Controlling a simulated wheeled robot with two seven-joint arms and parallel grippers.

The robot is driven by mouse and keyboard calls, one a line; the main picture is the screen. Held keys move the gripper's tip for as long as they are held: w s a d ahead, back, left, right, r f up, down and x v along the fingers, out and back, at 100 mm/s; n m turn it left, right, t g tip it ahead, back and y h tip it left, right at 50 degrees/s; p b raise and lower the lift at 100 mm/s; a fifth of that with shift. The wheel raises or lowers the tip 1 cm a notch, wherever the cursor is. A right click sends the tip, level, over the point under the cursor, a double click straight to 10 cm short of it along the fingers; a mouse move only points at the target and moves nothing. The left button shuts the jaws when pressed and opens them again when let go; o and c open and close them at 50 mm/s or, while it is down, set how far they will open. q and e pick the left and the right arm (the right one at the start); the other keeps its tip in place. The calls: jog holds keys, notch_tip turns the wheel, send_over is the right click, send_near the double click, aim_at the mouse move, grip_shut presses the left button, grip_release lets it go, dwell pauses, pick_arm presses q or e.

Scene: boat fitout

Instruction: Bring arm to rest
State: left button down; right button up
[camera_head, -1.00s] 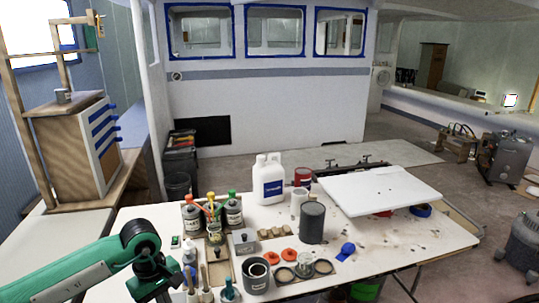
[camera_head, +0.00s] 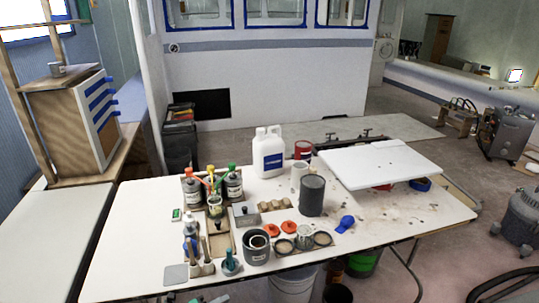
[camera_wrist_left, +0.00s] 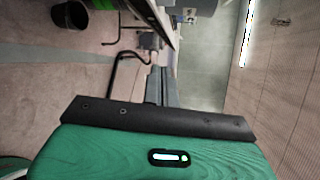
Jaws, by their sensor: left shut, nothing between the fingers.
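My left gripper (camera_wrist_left: 161,72) shows in the left wrist view, with its two dark fingers shut together and nothing between them. It hangs clear of everything, beyond the dark edge of my green wrist housing. My right gripper is in neither view.
The table holds a white jug (camera_head: 268,155), a dark grey can (camera_head: 312,195), an open grey pot (camera_head: 256,248), several bottles and a white board (camera_head: 375,163). A white bucket (camera_head: 292,284) stands under the front edge. The table's front left is bare.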

pick_arm(q)
jog(key=s+a+f+n+y, duration=0.3)
jog(key=s+f+n, duration=0.3)
jog(key=f, duration=0.3)
jog(key=s+a+f+n+y, duration=0.4)
jog(key=s+f+n, duration=0.2)
jog(key=f, duration=0.2)
jog(key=s+a+f+n+y, duration=0.3)
jog(key=s+f+n, duration=0.2)
jog(key=f, duration=0.4)
jog(key=s+f+n+g+y, duration=0.1)
jog(key=s+f+n+g, duration=0.2)
jog(key=s, duration=0.9)
jog(key=s+f+n+g+y, duration=0.1)
jog(key=s+f+n+g, duration=0.2)
jog(key=s, duration=0.9)
jog(key=s+f+n+g, duration=0.3)
jog(key=s+f+n, duration=0.2)
jog(key=s, duration=0.8)
notch_tip(320, 180, down, 3)
jog(key=shift+a+f+y, duration=0.15)
jog(key=shift+a+y, duration=0.25)
jog(key=shift+a, duration=0.05)
